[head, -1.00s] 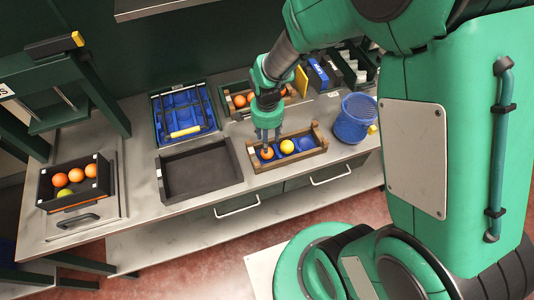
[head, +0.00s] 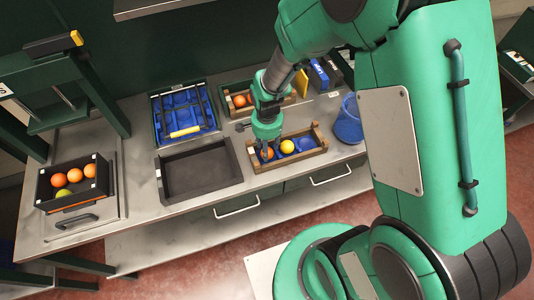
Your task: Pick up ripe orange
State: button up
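An orange-coloured fruit (head: 268,154) sits at the left end of the front wooden crate (head: 316,151), on its blue lining. A yellow fruit (head: 287,146) lies just to its right in the same crate. My gripper (head: 266,152) points down over the orange fruit, with its fingers at the fruit and partly covering it. Whether the fingers are closed on it I cannot tell at this size.
An empty dark tray (head: 200,172) lies left of the crate. Behind are a blue-lined tray (head: 184,110) with a yellow-handled tool and another crate (head: 236,113) with fruit. A black box (head: 46,190) of fruit stands far left. A blue basket (head: 348,122) is at right.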

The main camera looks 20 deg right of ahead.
jog(key=shift+f, duration=0.65)
jog(key=c, duration=0.8)
